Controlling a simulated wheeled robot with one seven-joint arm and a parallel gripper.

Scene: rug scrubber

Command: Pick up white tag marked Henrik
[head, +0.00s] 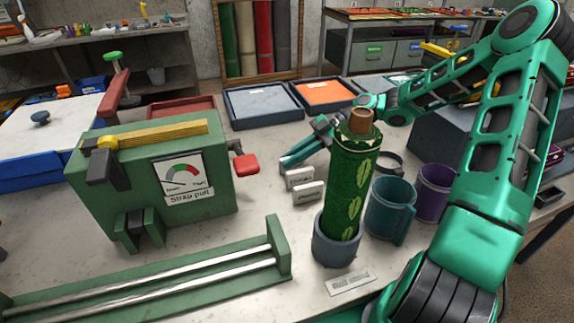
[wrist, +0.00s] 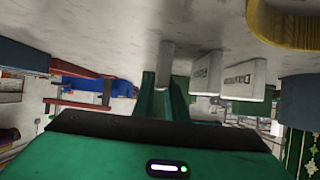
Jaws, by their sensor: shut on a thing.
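My gripper (head: 287,163) reaches down to the bench from behind the green roll. In the wrist view its two teal fingers (wrist: 164,92) are shut on a white tag (wrist: 165,58), seen narrow and with no readable name. Two more white tags stand beside it: a middle one (wrist: 207,75) with unclear lettering, and a nearer one (wrist: 245,80) whose word seems to begin with "Da". In the head view these two tags (head: 299,178) (head: 309,194) stand just in front of the fingers. The held tag is mostly hidden there.
A green leaf-patterned roll (head: 345,190) stands in a grey cup (head: 336,247), close to the tags. Teal (head: 390,212) and purple (head: 434,192) mugs stand right of it. The green strap-pull machine (head: 150,180) is to the left. Grey (head: 262,104) and orange (head: 325,93) trays lie behind.

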